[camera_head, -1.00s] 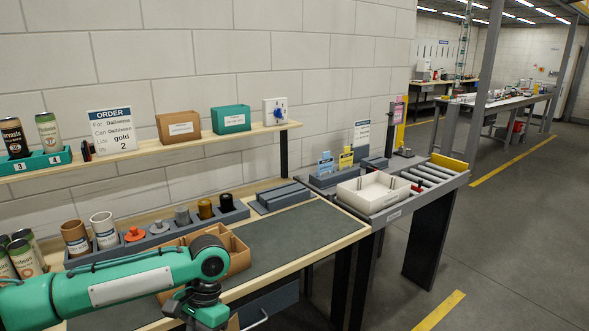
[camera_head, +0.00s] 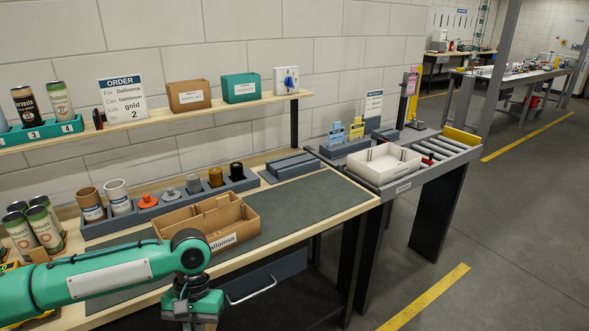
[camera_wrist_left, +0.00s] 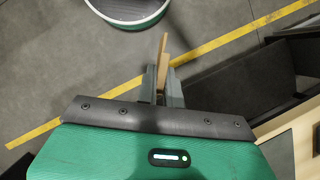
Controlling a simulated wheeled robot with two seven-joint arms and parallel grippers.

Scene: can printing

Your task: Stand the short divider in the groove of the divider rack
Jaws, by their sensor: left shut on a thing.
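My left gripper (camera_wrist_left: 161,88) is shut on a thin tan piece, likely the short divider (camera_wrist_left: 163,64), which stands up edge-on between the fingers in the left wrist view. In the head view, my left wrist hangs in front of the bench's front edge, and its fingers and the divider are out of sight below the frame. The floor is behind the divider in the wrist view. A low grey grooved block (camera_head: 292,165), possibly the divider rack, lies at the bench's back right, apart from the gripper. My right gripper is not in view.
An open cardboard box (camera_head: 225,219) with compartments sits on the dark mat (camera_head: 310,205). Behind it, a grey holder (camera_head: 165,208) carries cups and several knobs. A white tray (camera_head: 384,163) stands on the right station. The mat's right part is clear. A round green-rimmed bin (camera_wrist_left: 128,12) stands on the floor.

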